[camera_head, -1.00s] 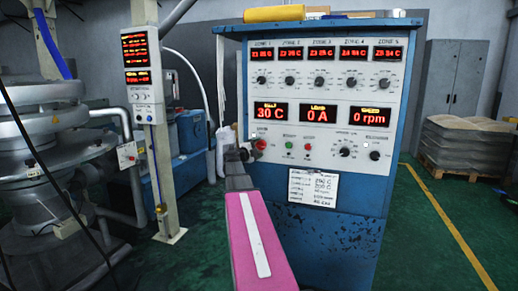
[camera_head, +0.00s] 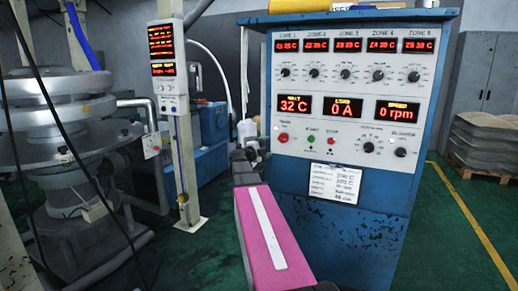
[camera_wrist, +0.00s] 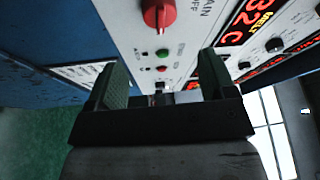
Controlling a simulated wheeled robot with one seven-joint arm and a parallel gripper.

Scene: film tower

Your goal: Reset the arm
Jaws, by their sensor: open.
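My arm, with its pink link, reaches forward in the head view toward the lower left of the blue control cabinet (camera_head: 352,215). My gripper (camera_wrist: 158,85) is open and empty in the wrist view, its two dark green fingers apart. Past the fingers is the cabinet's white panel (camera_wrist: 185,30), with a red knob (camera_wrist: 158,12), a green button (camera_wrist: 162,53) and a small red button (camera_wrist: 161,69). The fingers look apart from these. In the head view the gripper is small and mostly hidden behind my arm. The red knob also shows there (camera_head: 283,137).
A post with a red display box (camera_head: 168,65) stands left of the cabinet. Farther left is a large round metal machine (camera_head: 75,150) with hanging cables. Stacked sacks on a pallet (camera_head: 485,140) are at the right. Green floor is open right of the cabinet.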

